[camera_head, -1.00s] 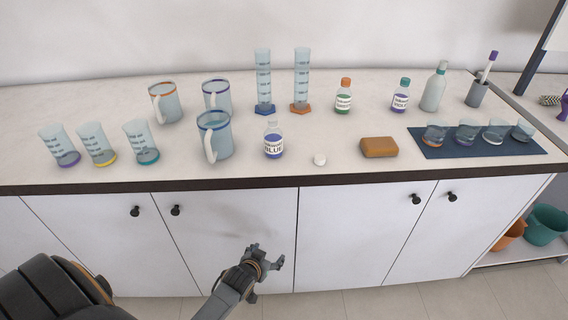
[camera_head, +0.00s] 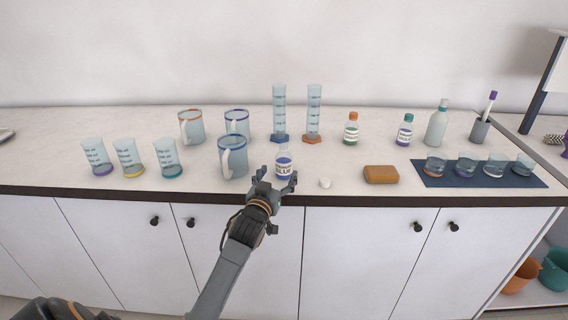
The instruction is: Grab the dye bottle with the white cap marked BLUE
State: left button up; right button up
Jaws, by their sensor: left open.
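The dye bottle marked BLUE (camera_head: 284,160) stands upright near the front edge of the counter, with blue contents and a white label. Its top shows no clear white cap; a small white round piece (camera_head: 325,183) lies on the counter to its right and looks like a cap. My left gripper (camera_head: 277,180) is open at the counter's front edge, right in front of the bottle, and its fingers overlap the bottle's lower part in the view. I cannot tell whether they touch it. My right gripper is not in view.
A blue-rimmed jug (camera_head: 232,157) stands close to the bottle's left. Tall cylinders (camera_head: 279,115) stand behind it. An orange-brown block (camera_head: 381,174) and a dark mat (camera_head: 430,180) with several small cups are to the right. Two other dye bottles, orange-capped (camera_head: 351,130) and green-capped (camera_head: 404,131), stand further back.

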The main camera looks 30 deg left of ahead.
aim_at(281, 166)
pick_arm(q)
jog(key=shift+p+x, duration=0.45)
jog(key=shift+x, duration=3.35)
jog(key=shift+s+a, duration=0.1)
jog(key=shift+a, duration=0.05)
jog(key=c, duration=1.3)
